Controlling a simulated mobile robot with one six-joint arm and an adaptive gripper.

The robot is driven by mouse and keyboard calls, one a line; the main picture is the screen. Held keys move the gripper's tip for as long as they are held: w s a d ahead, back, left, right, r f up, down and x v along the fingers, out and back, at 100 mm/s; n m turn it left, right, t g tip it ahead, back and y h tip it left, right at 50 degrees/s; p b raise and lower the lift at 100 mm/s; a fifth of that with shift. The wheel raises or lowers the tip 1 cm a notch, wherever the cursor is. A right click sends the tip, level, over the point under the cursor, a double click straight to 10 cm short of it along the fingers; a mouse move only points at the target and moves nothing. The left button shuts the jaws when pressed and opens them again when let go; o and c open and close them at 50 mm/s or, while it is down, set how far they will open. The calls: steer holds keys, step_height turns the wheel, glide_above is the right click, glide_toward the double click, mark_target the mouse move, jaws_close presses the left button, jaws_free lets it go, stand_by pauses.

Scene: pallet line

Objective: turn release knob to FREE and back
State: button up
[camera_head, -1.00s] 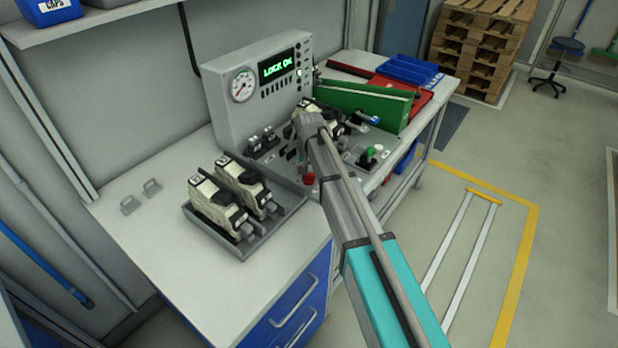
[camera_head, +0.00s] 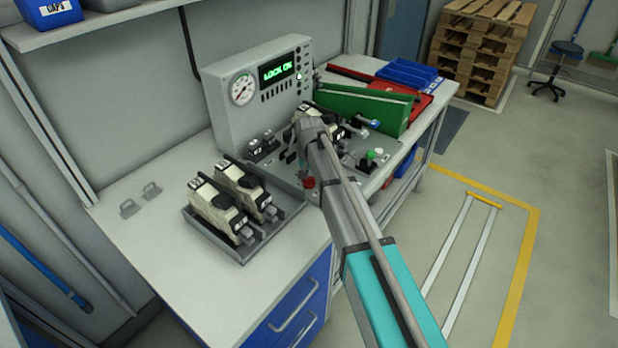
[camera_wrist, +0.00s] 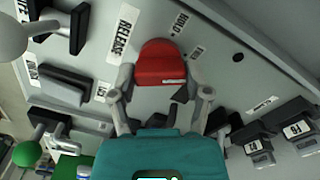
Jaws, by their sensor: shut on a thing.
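The red release knob (camera_wrist: 161,62) sits on the grey panel in the wrist view, beside the RELEASE label (camera_wrist: 124,33) and a small label that seems to read HOLD (camera_wrist: 179,22). My gripper (camera_wrist: 161,92) has one grey finger on each side of the knob and is shut on it. In the head view the red knob (camera_head: 309,183) shows just below my wrist, and my arm hides most of my gripper. The FREE mark cannot be made out. The green display (camera_head: 279,69) reads LOCK OK.
A grey tray (camera_head: 243,257) with two pale units (camera_head: 213,205) stands left of the panel. A gauge (camera_head: 242,87) is on the console. A green bin (camera_head: 350,103) stands behind.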

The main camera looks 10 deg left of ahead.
steer(key=shift+n, duration=0.4)
steer(key=n, duration=1.1)
stand_by(0.5)
steer(key=o, duration=1.2)
steer(key=shift+c, duration=0.2)
